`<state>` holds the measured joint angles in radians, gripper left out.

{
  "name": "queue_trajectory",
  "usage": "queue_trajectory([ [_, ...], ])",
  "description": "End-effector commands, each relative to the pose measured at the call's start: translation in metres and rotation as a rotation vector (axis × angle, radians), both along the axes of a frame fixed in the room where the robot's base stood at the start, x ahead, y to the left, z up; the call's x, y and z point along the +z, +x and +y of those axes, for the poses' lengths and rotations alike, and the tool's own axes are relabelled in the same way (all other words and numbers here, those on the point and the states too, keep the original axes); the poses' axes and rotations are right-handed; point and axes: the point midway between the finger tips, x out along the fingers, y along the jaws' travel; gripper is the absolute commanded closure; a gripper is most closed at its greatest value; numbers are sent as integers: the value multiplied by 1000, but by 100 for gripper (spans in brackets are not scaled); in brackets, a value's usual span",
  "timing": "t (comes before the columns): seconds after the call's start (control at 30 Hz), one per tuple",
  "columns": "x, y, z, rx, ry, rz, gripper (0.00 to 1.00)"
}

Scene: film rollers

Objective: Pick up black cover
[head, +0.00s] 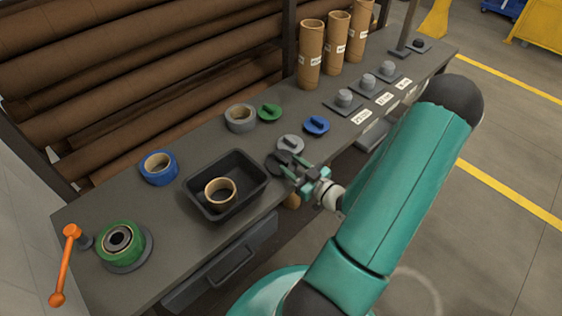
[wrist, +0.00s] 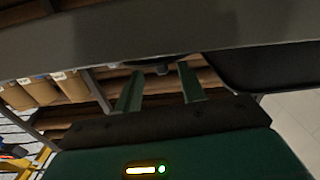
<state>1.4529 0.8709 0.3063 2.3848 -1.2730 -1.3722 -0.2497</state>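The black cover (head: 277,162) is a dark round disc with a raised handle, lying near the front edge of the workbench (head: 225,130), just left of the grey cover. My gripper (head: 291,167) is at the bench's front edge with its fingers beside the black cover, partly hiding it. In the wrist view my gripper (wrist: 160,69) has its two green fingers spread apart. A small dark knob, likely part of the black cover (wrist: 162,70), shows between the fingertips. I cannot tell whether the fingers touch it.
A grey cover (head: 290,143), blue cover (head: 316,125) and green cover (head: 270,112) lie close by. A black bin (head: 190,197) holding a tape roll stands to the left. Tape rolls and upright cardboard tubes (head: 310,60) stand along the bench.

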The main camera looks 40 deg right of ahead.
Motion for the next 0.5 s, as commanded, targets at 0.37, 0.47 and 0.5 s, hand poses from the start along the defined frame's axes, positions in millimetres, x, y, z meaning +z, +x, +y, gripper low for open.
queue_trajectory([
  [0.37,1,49,7,1,0,-1,60],
  [0.47,1,51,7,1,0,-1,60],
  [0.5,1,51,7,1,0,-1,60],
])
